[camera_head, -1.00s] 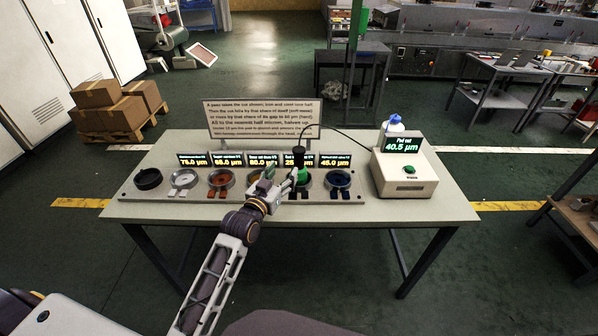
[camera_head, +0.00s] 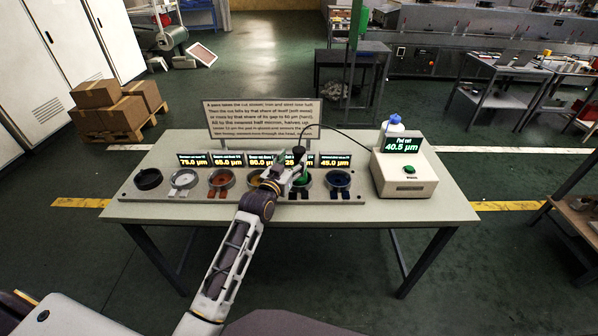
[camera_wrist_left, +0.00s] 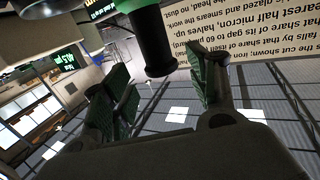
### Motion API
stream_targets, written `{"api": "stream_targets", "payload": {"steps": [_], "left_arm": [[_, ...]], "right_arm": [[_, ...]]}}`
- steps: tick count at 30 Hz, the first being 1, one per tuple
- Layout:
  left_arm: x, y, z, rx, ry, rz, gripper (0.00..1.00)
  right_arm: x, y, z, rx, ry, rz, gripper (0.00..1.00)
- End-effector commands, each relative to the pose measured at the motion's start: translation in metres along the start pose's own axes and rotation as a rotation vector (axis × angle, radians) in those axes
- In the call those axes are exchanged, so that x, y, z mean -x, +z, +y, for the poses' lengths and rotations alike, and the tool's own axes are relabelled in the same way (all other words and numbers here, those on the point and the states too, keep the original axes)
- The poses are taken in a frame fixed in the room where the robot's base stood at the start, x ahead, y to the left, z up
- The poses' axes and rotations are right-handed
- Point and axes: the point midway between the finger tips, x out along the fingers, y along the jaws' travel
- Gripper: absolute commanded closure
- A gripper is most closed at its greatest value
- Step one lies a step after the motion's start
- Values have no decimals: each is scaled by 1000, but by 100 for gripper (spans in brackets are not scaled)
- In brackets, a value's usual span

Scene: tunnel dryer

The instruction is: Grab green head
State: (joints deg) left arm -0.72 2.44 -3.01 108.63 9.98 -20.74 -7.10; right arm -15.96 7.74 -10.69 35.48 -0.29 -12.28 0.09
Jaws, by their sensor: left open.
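The green head (camera_head: 303,180) stands upright in the row of cups on the table, with a black upper part (camera_head: 299,153) and a cable running to the right. In the left wrist view the black part (camera_wrist_left: 153,45) shows at the top, between the fingers' directions, with a bit of green (camera_wrist_left: 132,5) at the frame edge. My left gripper (camera_head: 292,168) is open beside the head, and its green-padded fingers (camera_wrist_left: 160,85) lie to either side of the black part. I cannot tell whether either finger touches it. My right gripper is not in view.
Several coloured cups, such as the blue one (camera_head: 338,180), sit on a grey strip with small displays behind. A sign (camera_head: 264,119) stands behind them. A gauge box (camera_head: 405,176) reading 40.5 µm stands to the right. The table's front (camera_head: 400,212) is clear.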

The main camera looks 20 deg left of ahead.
Motion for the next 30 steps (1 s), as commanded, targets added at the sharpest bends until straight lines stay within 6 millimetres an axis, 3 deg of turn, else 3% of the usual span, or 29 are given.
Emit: {"api": "stream_targets", "payload": {"steps": [20, 30], "left_arm": [[-11, 1, 0, 0, 0, -1, 41], [-37, 2, 1, 1, 0, 0, 41]], "right_arm": [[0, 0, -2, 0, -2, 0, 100], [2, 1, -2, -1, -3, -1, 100]]}}
